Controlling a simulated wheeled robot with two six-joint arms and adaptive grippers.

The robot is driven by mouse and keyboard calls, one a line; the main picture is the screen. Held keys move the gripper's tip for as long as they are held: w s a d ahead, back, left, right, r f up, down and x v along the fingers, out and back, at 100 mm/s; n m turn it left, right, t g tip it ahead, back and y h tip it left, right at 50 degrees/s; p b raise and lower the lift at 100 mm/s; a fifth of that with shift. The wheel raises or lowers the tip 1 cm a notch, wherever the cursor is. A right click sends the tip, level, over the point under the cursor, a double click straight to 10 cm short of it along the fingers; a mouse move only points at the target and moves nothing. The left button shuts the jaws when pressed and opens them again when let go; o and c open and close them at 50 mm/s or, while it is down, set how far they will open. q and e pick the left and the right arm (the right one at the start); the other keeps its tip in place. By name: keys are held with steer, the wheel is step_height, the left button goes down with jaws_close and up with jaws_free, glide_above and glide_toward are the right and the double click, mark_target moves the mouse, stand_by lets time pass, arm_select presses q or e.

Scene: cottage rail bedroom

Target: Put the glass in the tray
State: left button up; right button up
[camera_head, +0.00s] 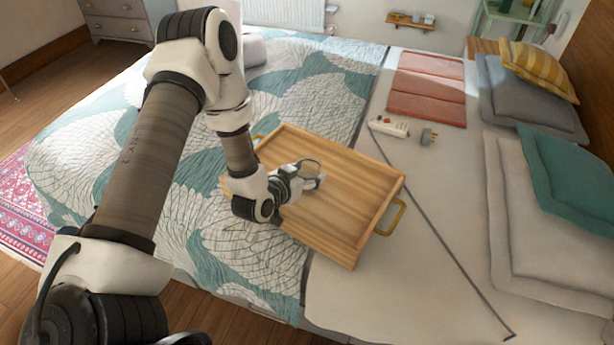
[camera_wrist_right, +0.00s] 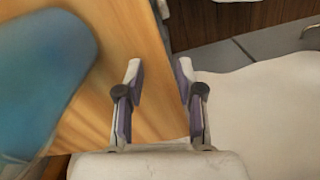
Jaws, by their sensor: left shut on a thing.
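The wooden tray (camera_head: 352,190) with brass handles lies on the bed. My left gripper (camera_head: 314,182) is inside the tray's outline, near its middle, and is shut on the glass (camera_head: 309,166). The glass is small, clear with a yellowish tint, and partly hidden by the fingers. I cannot tell whether its base touches the tray floor. My right gripper (camera_wrist_right: 160,78) shows only in the right wrist view, with its fingers apart and nothing between them.
A folded pink blanket (camera_head: 428,85) and several pillows are at the right. In the right wrist view, a blurred blue object (camera_wrist_right: 40,75) is over a wooden surface.

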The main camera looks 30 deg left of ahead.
arm_select(q)
steer(key=o, duration=1)
steer(key=shift+f, duration=0.1)
steer(key=o, duration=0.4)
